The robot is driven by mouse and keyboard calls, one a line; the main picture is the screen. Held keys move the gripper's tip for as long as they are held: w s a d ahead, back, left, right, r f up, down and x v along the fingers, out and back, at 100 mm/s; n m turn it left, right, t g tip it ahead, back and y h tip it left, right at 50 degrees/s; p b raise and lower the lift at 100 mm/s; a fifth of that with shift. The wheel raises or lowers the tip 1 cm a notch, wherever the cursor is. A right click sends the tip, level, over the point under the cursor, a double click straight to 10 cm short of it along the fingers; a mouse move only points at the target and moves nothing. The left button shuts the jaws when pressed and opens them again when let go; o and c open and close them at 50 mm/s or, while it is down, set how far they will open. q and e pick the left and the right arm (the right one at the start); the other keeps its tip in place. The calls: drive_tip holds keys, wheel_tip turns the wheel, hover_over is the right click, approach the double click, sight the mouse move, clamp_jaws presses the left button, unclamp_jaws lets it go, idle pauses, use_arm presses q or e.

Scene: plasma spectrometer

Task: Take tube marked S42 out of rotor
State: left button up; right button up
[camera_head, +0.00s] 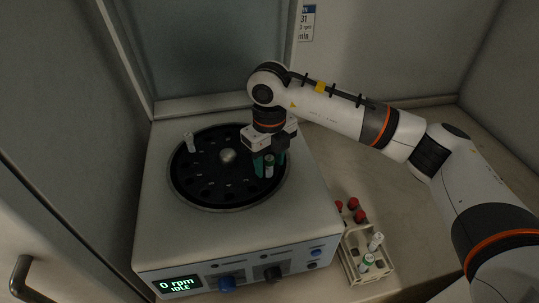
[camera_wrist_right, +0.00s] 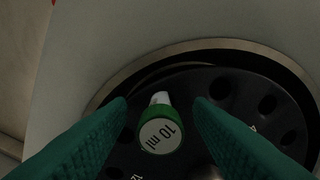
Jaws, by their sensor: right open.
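The black rotor (camera_head: 215,192) sits in the open top of the white centrifuge. My right gripper (camera_head: 268,163) is over the rotor's right side, pointing down, its green fingers open. A tube (camera_head: 269,168) stands between the fingers; in the right wrist view its green cap (camera_wrist_right: 160,134) reads "10 ml" and lies between the two fingers (camera_wrist_right: 160,112), with a gap on each side. A second tube (camera_head: 189,142) with a pale top stands in the rotor's far left. No S42 mark is legible on either tube. My left gripper is not in view.
The centrifuge (camera_head: 240,232) display (camera_head: 179,284) reads 0 rpm, IDLE. A beige rack (camera_head: 352,262) at its right holds red-capped tubes (camera_head: 359,215), a white-capped one (camera_head: 376,241) and a green one (camera_head: 367,262). Walls close in behind and at the left. Bench right of the centrifuge is partly clear.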

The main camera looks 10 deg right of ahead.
clamp_jaws()
drive_tip(key=shift+r, duration=0.2)
drive_tip(key=shift+r+p, duration=1.75)
drive_tip(key=shift+r, duration=2)
